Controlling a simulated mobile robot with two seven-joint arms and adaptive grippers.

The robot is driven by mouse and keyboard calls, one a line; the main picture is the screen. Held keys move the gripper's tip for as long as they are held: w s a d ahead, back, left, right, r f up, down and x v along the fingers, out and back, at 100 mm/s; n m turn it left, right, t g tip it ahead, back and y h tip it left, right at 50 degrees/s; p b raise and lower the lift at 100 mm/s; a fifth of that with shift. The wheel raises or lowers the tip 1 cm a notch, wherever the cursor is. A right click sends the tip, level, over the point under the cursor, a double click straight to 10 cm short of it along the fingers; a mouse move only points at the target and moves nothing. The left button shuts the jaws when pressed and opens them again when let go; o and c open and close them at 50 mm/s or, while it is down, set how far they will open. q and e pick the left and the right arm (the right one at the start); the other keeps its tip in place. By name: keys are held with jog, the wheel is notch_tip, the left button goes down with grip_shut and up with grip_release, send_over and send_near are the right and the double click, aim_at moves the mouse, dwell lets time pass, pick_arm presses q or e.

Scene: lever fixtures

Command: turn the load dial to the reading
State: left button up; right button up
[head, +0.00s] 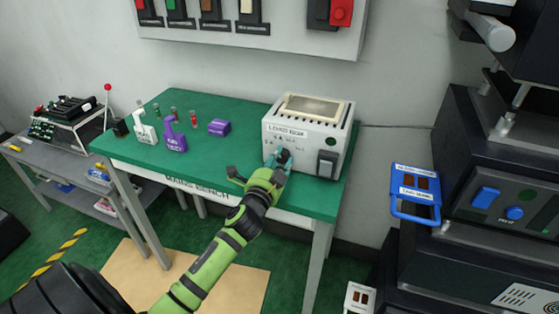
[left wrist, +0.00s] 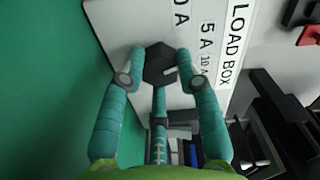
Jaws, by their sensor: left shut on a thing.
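The load box (head: 308,132) is a white box with a vented top, standing at the right end of the green bench. Its front carries the label LOAD BOX and a dark dial (left wrist: 160,63) with printed amp marks around it, such as 5 A and 10 A. My left gripper (head: 277,160) is at the box front, its teal fingers shut on the dial. In the left wrist view the fingers (left wrist: 160,72) press on both sides of the dial. The dial's pointer and exact reading cannot be made out. My right gripper is not in view.
A dark rocker switch (head: 327,163) sits on the box front, right of the dial. A blue-handled panel (head: 415,193) and dark machine stand at right.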

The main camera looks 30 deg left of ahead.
pick_arm(q)
jog(key=shift+d+f, duration=0.15)
dwell(0.3)
jog(key=o, duration=1.1)
jog(key=shift+o, duration=0.2)
jog(key=shift+s, duration=0.1)
jog(key=v, duration=1.1)
jog(key=shift+s+d, duration=0.2)
jog(key=shift+s, duration=0.2)
